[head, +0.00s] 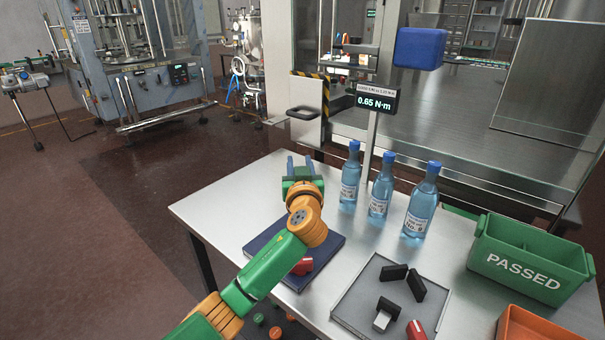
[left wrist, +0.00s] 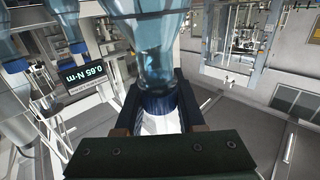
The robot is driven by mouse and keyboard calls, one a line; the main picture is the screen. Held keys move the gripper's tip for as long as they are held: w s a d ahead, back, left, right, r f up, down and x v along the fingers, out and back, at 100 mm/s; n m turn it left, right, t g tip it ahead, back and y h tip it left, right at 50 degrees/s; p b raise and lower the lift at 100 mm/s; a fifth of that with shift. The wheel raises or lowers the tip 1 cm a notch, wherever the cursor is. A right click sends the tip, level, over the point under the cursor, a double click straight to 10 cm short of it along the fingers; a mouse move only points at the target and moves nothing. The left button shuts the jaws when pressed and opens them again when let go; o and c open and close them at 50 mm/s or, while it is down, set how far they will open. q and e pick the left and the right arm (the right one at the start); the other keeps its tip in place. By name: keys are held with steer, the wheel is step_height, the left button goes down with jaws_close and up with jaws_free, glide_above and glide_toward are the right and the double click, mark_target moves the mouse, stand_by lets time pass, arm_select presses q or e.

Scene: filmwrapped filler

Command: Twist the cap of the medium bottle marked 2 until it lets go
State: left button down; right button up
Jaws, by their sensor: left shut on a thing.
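My left gripper (head: 301,162) points away from me over the table's far left part. In the left wrist view, which is upside down, its dark fingers (left wrist: 160,112) are shut on a blue cap (left wrist: 158,102) of a clear blue bottle (left wrist: 147,45). In the head view I cannot make out this bottle at the gripper. Three capped blue bottles stand upright to the gripper's right: left (head: 349,176), middle (head: 380,189) and right (head: 421,205). My right gripper is not in view.
A display (head: 377,101) on a post behind the bottles reads 0.65 N·m. A dark blue plate (head: 262,240) lies under my left arm. A grey tray (head: 358,304) holds black blocks. A green PASSED bin (head: 527,262) and an orange bin (head: 545,328) stand at right.

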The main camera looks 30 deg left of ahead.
arm_select(q)
steer(key=shift+s+a+n+g+y+b, duration=0.15)
steer(key=shift+n+g+y+b, duration=0.85)
steer(key=shift+g+y+b, duration=0.15)
steer(key=c, duration=0.5)
jaws_free()
steer(key=b+v, duration=0.2)
steer(key=v, duration=0.5)
